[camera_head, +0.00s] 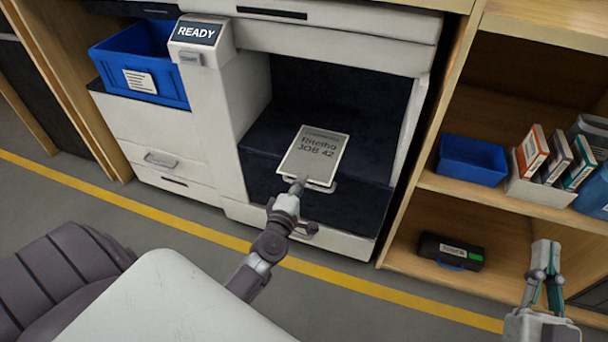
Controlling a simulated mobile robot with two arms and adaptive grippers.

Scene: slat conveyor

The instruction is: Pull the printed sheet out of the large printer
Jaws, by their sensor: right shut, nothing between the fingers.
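The large printer (229,105) is white with a "READY" panel and a dark, recessed output bay. The printed sheet (317,149), marked "JOB 42", lies in the bay on a dark tray surface (262,148). My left gripper (298,183) is at the sheet's near edge, its tips overlapping that edge in the picture. I cannot tell whether its fingers are closed on the paper. My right gripper (546,250) is shut and empty, at the lower right in front of the wooden shelf, away from the printer.
A blue bin (140,67) stands on the printer's left side. The wooden shelf (485,197) at right holds a small blue bin (472,160), several boxes (532,149) and a black toner case (450,252). A yellow line (150,213) crosses the grey floor.

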